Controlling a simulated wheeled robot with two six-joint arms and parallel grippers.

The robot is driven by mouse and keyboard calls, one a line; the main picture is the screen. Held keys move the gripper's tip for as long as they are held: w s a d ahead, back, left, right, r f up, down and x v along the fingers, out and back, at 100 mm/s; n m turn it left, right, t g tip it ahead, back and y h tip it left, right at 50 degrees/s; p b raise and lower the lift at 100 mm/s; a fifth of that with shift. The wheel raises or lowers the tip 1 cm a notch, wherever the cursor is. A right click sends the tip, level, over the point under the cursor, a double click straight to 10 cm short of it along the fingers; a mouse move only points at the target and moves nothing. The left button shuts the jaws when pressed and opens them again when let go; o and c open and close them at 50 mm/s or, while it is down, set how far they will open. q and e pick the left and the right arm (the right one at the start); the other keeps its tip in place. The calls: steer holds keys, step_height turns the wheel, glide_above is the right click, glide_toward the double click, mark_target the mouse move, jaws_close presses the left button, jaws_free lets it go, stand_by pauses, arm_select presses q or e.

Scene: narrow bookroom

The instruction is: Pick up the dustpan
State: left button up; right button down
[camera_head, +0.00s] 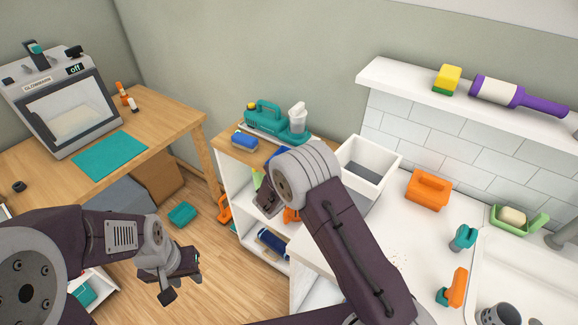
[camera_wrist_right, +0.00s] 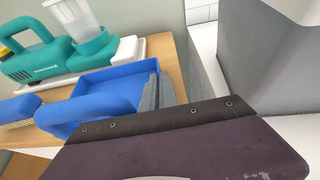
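The blue dustpan (camera_wrist_right: 112,84) lies on the wooden top of a small shelf unit, its rounded handle (camera_wrist_right: 75,118) toward the near side in the right wrist view. In the head view only a small blue part of it (camera_head: 275,155) shows behind my right arm. My left gripper (camera_head: 182,287) is open and empty above the floor at the lower left.
A teal appliance (camera_head: 275,122) stands behind the dustpan, with a blue brush (camera_head: 244,140) to the left. A white-grey bin (camera_head: 366,167) on the counter stands close on the right. An orange caddy (camera_head: 428,190) is farther right. Open floor (camera_head: 215,262) lies between the desk and shelf.

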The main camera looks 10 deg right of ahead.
stand_by(0.8)
step_height(320, 180, up, 10)
steer(key=shift+f+p, duration=0.1)
steer(key=shift+p, duration=0.4)
steer(key=shift+r, duration=0.2)
